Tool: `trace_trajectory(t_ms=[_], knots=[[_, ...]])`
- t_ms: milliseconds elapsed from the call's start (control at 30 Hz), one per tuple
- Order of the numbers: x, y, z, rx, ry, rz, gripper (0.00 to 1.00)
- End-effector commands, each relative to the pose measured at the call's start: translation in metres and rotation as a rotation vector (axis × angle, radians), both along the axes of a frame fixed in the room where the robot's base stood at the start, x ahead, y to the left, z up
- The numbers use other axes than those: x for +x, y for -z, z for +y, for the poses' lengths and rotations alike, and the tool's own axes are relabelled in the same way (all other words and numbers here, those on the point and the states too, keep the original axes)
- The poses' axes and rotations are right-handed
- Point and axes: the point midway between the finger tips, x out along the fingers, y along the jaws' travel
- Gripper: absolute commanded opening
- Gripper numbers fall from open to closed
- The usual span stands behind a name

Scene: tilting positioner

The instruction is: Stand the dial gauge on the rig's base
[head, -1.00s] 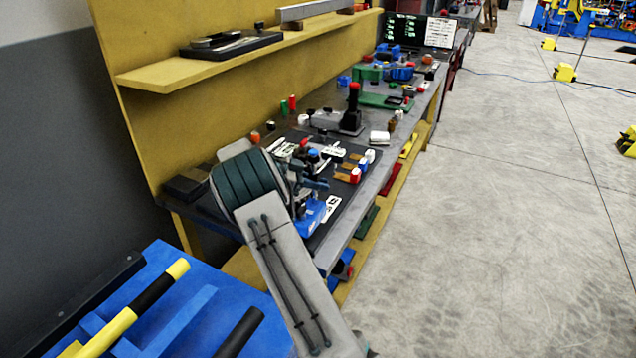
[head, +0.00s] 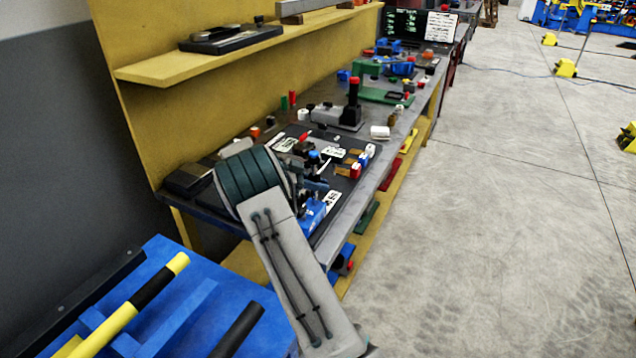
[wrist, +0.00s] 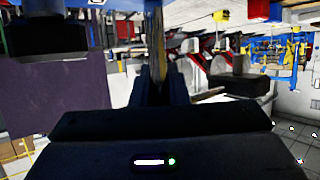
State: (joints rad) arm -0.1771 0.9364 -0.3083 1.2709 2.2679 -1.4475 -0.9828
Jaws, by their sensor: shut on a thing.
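My gripper (wrist: 155,92) shows in the wrist view as two dark fingers shut on a thin brownish upright post (wrist: 155,40). The post appears to be part of the dial gauge; its dial face is not visible. In the head view my gripper (head: 312,183) is small and dark, over the bench's dark mat, partly hidden behind my arm. A blue block (head: 312,216) sits just below it and may be the rig's base, but I cannot tell for sure. A gap or contact between the held thing and the blue block cannot be made out.
The dark mat (head: 343,185) bears white cards and small red, white and blue blocks (head: 362,160). Behind stand a grey block with a black, red-topped post (head: 352,105) and a green fixture (head: 385,95). A yellow shelf (head: 160,72) overhangs the bench.

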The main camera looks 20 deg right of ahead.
Motion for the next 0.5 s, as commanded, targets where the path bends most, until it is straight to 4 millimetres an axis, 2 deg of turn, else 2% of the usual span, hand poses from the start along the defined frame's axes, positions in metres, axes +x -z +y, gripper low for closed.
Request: trace_trajectory(t_ms=[500], knots=[[0.0002, 0.0092, -0.0002, -0.002, 0.000, -0.002, 0.00]])
